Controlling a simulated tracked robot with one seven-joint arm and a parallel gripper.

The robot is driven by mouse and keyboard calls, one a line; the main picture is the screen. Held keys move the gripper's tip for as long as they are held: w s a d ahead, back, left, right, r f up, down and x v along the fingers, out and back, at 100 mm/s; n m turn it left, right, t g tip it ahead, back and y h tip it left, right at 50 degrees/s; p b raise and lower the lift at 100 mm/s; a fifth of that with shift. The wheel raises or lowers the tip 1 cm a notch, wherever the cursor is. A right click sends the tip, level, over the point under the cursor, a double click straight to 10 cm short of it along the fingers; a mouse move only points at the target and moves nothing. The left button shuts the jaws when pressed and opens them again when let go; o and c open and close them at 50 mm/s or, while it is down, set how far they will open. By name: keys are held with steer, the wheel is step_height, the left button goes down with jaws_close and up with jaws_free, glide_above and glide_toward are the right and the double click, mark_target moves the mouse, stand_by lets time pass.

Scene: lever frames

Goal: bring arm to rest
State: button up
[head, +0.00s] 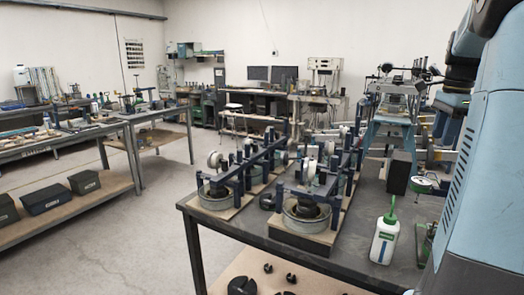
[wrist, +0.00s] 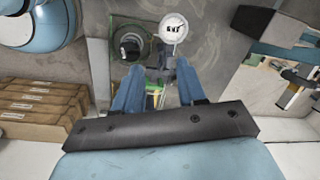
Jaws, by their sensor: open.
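My gripper (wrist: 158,82) shows in the wrist view with its two blue fingers apart and nothing between them. The gripper looks apart from both, but the gap is hard to judge. In the head view, pale blue parts of my own body fill the right side, and my gripper is not visible there. Two lever frames (head: 312,208) (head: 218,190) stand upright on the dark workbench (head: 262,245).
A white bottle with a green cap (head: 384,238) and a black block (head: 398,177) stand on the workbench. Left benches (head: 70,140) carry tools, with black bins (head: 45,199) below. The floor (head: 130,240) between is clear. Stacked brown boxes (wrist: 40,112) show at left in the wrist view.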

steer(key=s+a+f+n+t, duration=0.1)
steer(key=s+a+n, duration=0.4)
steer(key=a, duration=0.5)
steer(key=s+a+f+n+t, duration=0.2)
steer(key=s+a+f+n, duration=0.2)
steer(key=s+a+n, duration=0.2)
steer(key=s+a+f+n+t, duration=0.1)
steer(key=s+a+n, duration=0.5)
steer(key=a, duration=0.8)
steer(key=f+n, duration=0.1)
steer(key=n, duration=0.2)
steer(key=shift+a+f+n+t, duration=0.25)
steer(key=shift+n+t, duration=0.05)
steer(key=shift+t, duration=0.1)
